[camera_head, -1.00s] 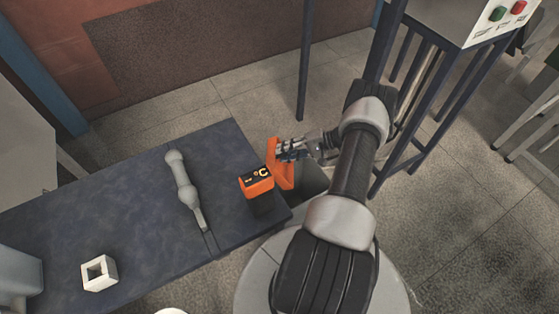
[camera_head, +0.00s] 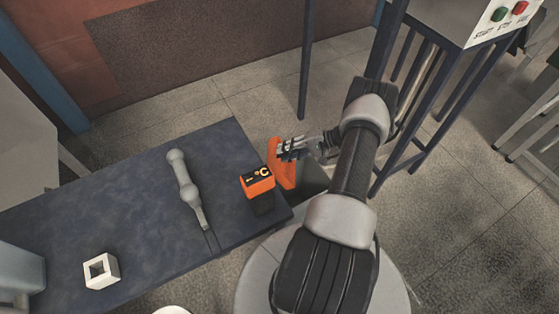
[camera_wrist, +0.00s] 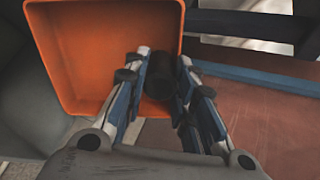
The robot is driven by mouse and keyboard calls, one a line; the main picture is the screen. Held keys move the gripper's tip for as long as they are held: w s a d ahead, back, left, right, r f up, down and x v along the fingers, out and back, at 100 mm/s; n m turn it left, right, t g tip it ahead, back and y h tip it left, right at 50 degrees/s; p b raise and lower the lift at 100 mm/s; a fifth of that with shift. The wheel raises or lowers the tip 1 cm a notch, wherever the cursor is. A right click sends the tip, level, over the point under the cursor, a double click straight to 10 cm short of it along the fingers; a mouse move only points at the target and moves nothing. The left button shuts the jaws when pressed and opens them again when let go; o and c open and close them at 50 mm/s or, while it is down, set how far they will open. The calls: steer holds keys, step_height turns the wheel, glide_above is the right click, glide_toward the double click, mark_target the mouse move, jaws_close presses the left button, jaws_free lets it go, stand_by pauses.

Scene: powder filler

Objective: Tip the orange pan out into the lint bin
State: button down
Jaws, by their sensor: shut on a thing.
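My gripper (camera_head: 286,152) is shut on the orange pan (camera_head: 284,175), just beyond the right end of the dark table. The pan is tilted steeply, close to on edge. In the wrist view the fingers (camera_wrist: 168,85) close around a dark handle-like part beside the pan (camera_wrist: 100,45). The pan's open inside faces that camera and looks bare where visible; the fingers hide its lower right corner. A dark grey shape (camera_head: 314,179) lies low beside the table under my gripper; I cannot tell whether it is the lint bin.
The dark table (camera_head: 120,190) holds an orange-and-black meter (camera_head: 257,182) near its right end, a grey jointed tool (camera_head: 185,190) and a white square frame (camera_head: 101,271). A dark blue machine frame (camera_head: 420,160) with a button panel (camera_head: 500,20) stands at right.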

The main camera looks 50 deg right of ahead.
steer(key=shift+r+g+p, duration=0.3)
steer(key=shift+r+p, duration=0.55)
steer(key=r+g+h+p, duration=0.1)
steer(key=p, duration=0.2)
steer(key=shift+w+h, duration=0.1)
steer(key=shift+h, duration=0.3)
step_height(320, 180, up, 2)
steer(key=g+h+p, duration=0.3)
steer(key=g+p, duration=0.1)
steer(key=p, duration=0.2)
steer(key=shift+a+r, duration=0.1)
steer(key=shift+r, duration=0.05)
steer(key=g+h+p, duration=0.1)
steer(key=p, duration=0.1)
steer(key=r+g+h+p, duration=0.1)
steer(key=p, duration=0.1)
steer(key=shift+p, duration=0.4)
steer(key=shift+r+g+h+p, duration=0.1)
steer(key=shift+g+h+p, duration=0.6)
steer(key=shift+g, duration=0.1)
